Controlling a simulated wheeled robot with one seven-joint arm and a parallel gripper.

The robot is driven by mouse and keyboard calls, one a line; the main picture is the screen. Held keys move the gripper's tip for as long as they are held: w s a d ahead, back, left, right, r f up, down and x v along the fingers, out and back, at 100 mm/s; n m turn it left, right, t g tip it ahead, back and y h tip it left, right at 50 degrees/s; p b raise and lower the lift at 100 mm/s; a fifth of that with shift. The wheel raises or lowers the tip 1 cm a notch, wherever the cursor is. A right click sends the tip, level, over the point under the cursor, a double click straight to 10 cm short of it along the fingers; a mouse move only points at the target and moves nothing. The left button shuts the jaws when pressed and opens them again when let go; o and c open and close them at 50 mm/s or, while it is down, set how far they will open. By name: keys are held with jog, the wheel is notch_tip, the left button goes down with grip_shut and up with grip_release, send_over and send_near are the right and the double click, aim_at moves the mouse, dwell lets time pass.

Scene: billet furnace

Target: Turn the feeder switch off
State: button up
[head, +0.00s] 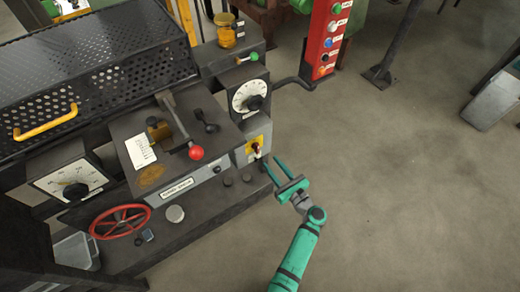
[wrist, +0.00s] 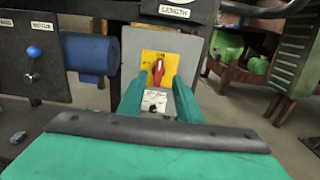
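The feeder switch is most likely the red rotary handle on a yellow plate (head: 254,145), on the front of a grey box at the machine's right end. In the wrist view the red handle (wrist: 158,70) points upward, with a white label (wrist: 155,101) below it that I cannot read. My green gripper (head: 276,168) is open and empty, just in front of the box and apart from it. In the wrist view its two fingers (wrist: 159,90) stand on either side of the handle and label, nearer to me than the plate.
A dial box (head: 249,96) sits above the switch, with a black bar reaching right to a red button post (head: 325,35). A red-ball lever (head: 196,152) and a red handwheel (head: 120,221) are to the left. The floor (head: 420,180) at right is clear.

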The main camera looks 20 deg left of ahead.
aim_at(258, 148)
jog(key=x, duration=0.9)
jog(key=shift+w+a, duration=0.15)
jog(key=shift+a, duration=0.1)
jog(key=c, duration=0.6)
grip_shut()
